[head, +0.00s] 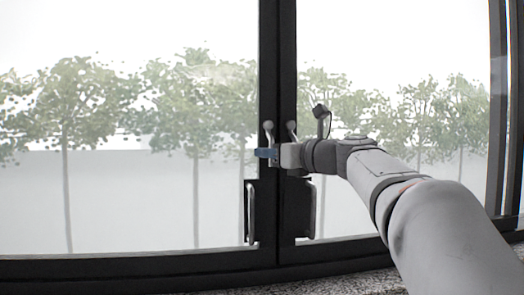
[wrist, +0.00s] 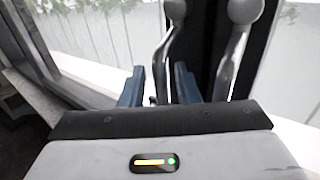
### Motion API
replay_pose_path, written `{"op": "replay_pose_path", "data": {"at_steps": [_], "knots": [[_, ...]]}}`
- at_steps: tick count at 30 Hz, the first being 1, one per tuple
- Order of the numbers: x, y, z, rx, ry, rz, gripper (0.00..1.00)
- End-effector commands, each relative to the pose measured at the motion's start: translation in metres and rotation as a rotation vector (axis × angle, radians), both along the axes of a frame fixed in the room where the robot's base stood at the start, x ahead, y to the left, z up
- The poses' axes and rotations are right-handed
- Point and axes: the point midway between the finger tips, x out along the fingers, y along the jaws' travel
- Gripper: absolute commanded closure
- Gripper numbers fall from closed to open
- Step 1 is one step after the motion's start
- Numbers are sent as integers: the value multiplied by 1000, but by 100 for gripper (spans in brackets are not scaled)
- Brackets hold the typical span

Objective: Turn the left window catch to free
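The left window catch (head: 268,129) is a slim grey lever with a round knob at its top, on the dark middle frame. It stands upright in the head view, and its lower part is hidden by my gripper. My gripper (head: 266,153) reaches in from the right at the catch's lower part. In the wrist view the two blue fingers of my gripper (wrist: 159,88) are apart. The left catch (wrist: 166,52) comes down into the space between them, with a gap at the left finger. I cannot tell whether the right finger touches it.
A similar right catch (head: 292,129) stands close beside, just right of my fingers in the wrist view (wrist: 231,50). A speckled sill (head: 330,284) runs along the bottom.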

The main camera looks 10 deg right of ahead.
Motion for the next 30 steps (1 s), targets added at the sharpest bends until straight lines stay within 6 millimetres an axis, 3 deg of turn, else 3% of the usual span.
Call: {"op": "replay_pose_path", "data": {"at_steps": [5, 16, 30], "knots": [[0, -1, 0, 0, 0, -1, 71], [0, -1, -1, 0, 0, -2, 100], [0, 0, -1, 2, 0, -4, 100]]}}
